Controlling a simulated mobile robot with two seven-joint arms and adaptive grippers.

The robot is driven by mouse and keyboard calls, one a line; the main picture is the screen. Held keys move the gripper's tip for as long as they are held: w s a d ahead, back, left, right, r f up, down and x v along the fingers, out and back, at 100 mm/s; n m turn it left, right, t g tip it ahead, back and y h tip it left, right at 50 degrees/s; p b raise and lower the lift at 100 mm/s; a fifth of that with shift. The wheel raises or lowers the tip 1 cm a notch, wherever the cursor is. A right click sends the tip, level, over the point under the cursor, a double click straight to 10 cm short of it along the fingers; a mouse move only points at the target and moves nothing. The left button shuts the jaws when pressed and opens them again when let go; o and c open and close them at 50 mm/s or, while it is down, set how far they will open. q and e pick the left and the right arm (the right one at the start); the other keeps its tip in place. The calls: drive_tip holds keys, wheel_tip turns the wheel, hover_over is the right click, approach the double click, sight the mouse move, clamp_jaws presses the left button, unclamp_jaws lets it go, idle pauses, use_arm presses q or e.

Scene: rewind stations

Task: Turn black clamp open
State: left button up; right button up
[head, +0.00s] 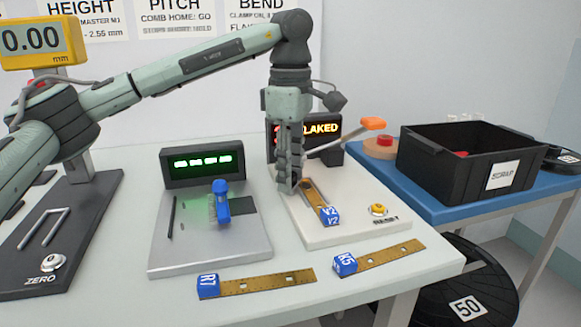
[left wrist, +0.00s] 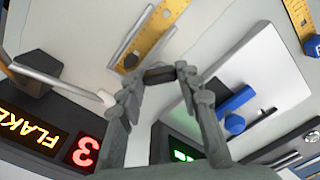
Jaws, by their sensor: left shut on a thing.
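My left gripper (head: 289,182) points straight down over the white bend station (head: 340,236), its fingers close together at the far end of the brass strip with blue tag V2 (head: 328,215). In the left wrist view its fingertips (left wrist: 160,78) close on a small dark piece (left wrist: 158,75), which appears to be the black clamp. The fingers hide most of the clamp in the head view, so I cannot tell its angle. The strip lies on the station and passes by the fingertips in the left wrist view (left wrist: 150,35). My right gripper is not in view.
A lever with an orange handle (head: 373,123) rises right of my gripper, before a lit display (head: 322,129) partly reading FLAKED. A yellow button (head: 378,209) sits front right. A black scrap bin (head: 450,165) stands right.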

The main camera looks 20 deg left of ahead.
use_arm(q)
drive_tip(key=n, duration=0.2)
drive_tip(key=shift+n, duration=1.2)
drive_tip(key=shift+n+p, duration=0.35)
drive_tip(key=shift+n, duration=0.65)
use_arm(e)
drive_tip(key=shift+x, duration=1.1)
use_arm(q)
drive_tip(key=shift+n, duration=0.3)
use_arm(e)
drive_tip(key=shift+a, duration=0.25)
use_arm(q)
drive_tip(key=o, duration=1.2)
drive_tip(key=shift+c, duration=0.2)
drive_tip(key=shift+r, duration=0.15)
